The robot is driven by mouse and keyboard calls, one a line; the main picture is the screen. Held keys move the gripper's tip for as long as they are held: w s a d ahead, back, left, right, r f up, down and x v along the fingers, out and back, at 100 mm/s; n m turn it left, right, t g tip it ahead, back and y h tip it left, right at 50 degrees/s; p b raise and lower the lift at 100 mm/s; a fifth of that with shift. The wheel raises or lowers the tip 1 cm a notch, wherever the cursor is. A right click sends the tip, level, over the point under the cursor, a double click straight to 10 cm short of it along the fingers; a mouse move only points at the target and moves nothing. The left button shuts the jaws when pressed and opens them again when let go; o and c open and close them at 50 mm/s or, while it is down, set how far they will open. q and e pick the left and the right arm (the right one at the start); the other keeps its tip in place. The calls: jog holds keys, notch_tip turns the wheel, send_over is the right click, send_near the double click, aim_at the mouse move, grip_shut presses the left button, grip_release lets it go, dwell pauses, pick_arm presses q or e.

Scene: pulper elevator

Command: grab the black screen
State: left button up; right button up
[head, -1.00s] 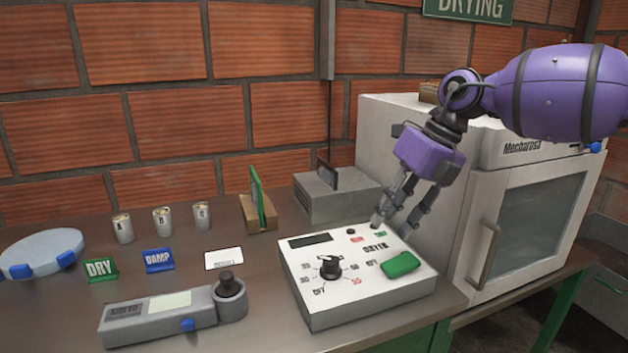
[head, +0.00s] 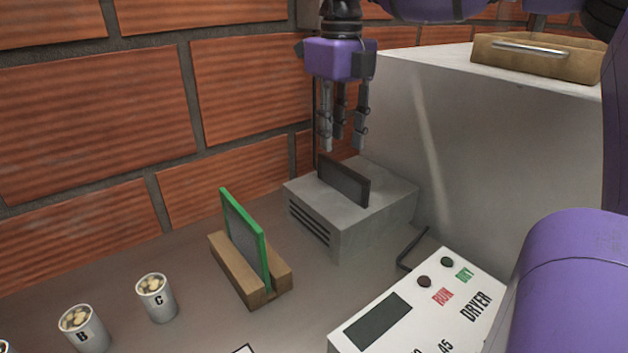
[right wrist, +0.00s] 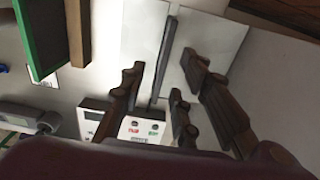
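The black screen (head: 343,182) is a thin dark panel standing upright in the top of a light grey vented box (head: 370,225). My right gripper (head: 342,148) hangs above the screen with its fingers pointing down. Its fingers are apart and hold nothing. In the right wrist view the screen shows as a thin dark strip (right wrist: 163,58) between the open fingers (right wrist: 165,78), with the box (right wrist: 139,28) around it. I cannot tell the exact height gap. My left gripper is in neither current view.
A green-framed screen (head: 244,240) stands in a wooden holder (head: 225,265) to the left. Cups (head: 155,297) stand at lower left. The dryer control panel (head: 420,315) is at front right. A large white machine (head: 480,150) rises on the right, with a wooden tray (head: 500,62) on top.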

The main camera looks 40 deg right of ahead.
aim_at(343, 166)
jog(key=f, duration=0.1)
jog(key=s+f, duration=0.1)
jog(key=shift+d+f, duration=0.1)
jog(key=shift+f, duration=0.3)
notch_tip(343, 166, down, 4)
jog(key=shift+s+d+f, duration=0.15)
jog(key=shift+f, duration=0.25)
jog(key=shift+c, duration=0.2)
grip_shut()
pick_arm(q)
jog(key=shift+s+a, duration=0.1)
jog(key=shift+s, duration=0.35)
